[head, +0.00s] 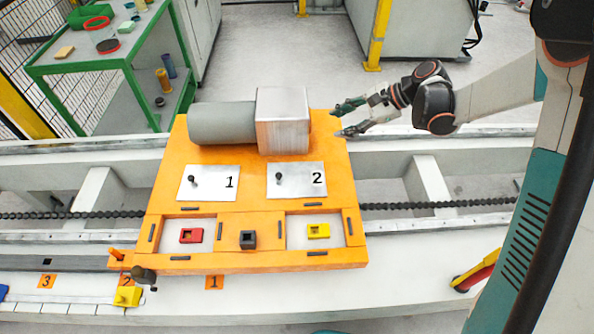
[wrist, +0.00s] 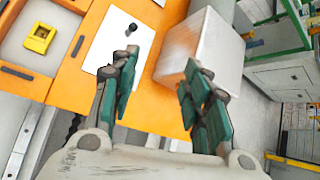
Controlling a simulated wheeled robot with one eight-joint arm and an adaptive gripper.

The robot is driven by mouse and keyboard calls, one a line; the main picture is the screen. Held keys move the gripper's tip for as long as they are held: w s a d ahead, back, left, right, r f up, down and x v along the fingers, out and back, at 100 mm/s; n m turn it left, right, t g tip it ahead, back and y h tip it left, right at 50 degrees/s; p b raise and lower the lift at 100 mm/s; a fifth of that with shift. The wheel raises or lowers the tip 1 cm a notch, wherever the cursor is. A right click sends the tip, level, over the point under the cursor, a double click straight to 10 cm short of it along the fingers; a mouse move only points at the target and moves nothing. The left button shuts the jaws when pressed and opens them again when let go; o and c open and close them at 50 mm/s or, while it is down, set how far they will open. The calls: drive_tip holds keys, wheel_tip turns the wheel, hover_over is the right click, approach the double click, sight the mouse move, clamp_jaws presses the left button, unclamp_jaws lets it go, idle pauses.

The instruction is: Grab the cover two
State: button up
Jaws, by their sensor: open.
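Cover two (head: 297,186) is a flat white plate marked "2" with a small black knob (head: 279,178). It lies on the orange platform (head: 250,255), right of cover one (head: 209,188), a like plate marked "1". In the wrist view, cover two (wrist: 104,44) shows just beyond the left finger, with its knob (wrist: 132,28) near the top. My gripper (head: 340,121) is open and empty at the platform's right edge, beside the metal block. In the wrist view, my gripper (wrist: 160,72) has its two green fingers spread apart, with the platform visible between them.
A big metal block (head: 283,125) and a grey cylinder (head: 222,123) stand at the platform's back. In front of the covers are two recesses with a red block (head: 191,235) and a yellow block (head: 318,231). A dark block (head: 248,239) sits between them. A green shelf (head: 120,60) stands back left.

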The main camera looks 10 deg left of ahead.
wheel_tip(320, 180, down, 8)
drive_tip(key=w+a+m+g+y, duration=0.2)
drive_tip(key=a, duration=0.1)
drive_tip(key=m+g+y, duration=0.1)
drive_tip(key=g+y, duration=0.1)
approach(280, 174)
drive_tip(key=b+x, duration=0.2)
drive_tip(key=x, duration=0.1)
drive_tip(key=shift+a, duration=0.1)
drive_tip(key=shift+b+x, duration=1.45)
drive_tip(key=shift+x, duration=1.55)
drive_tip(key=shift+r, duration=0.1)
clamp_jaws()
